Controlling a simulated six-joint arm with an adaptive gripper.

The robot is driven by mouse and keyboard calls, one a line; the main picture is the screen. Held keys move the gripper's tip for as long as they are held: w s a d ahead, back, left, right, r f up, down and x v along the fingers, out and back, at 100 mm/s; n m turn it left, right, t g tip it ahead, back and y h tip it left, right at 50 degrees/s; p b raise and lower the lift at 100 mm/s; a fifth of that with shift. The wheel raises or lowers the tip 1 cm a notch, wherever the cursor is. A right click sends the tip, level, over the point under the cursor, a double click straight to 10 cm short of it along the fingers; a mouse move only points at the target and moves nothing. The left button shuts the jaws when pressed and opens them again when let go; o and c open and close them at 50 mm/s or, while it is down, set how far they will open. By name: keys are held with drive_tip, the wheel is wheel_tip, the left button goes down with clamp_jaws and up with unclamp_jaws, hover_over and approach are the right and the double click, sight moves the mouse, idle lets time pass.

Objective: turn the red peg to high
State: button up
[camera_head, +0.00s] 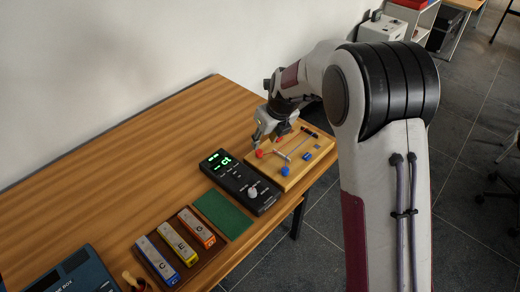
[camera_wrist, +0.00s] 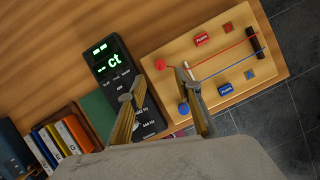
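The red peg (camera_wrist: 160,65) is a round red knob at the near-left end of a light wooden board (camera_wrist: 165,44), where a red string starts. It also shows in the head view (camera_head: 259,153), just below my gripper (camera_head: 262,138). A blue peg (camera_wrist: 183,109) with a blue string sits on the same edge; it shows in the head view too (camera_head: 285,171). In the wrist view my gripper (camera_wrist: 160,93) is open, its two fingers apart and nothing held between them. The red peg appears beyond the fingertips. I cannot read a "high" mark by the peg.
A black tuner (camera_wrist: 120,75) with a green display reading "ct" stands beside the board. Also on the board are a pale rod (camera_wrist: 188,72), a red labelled block (camera_wrist: 202,39) and a blue one (camera_wrist: 226,89). A green mat (camera_head: 223,214) and lettered bars (camera_head: 177,244) lie nearer. The back-left table is clear.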

sight(259, 152)
drive_tip(key=shift+f, duration=0.15)
drive_tip(key=shift+x, duration=3.8)
clamp_jaws()
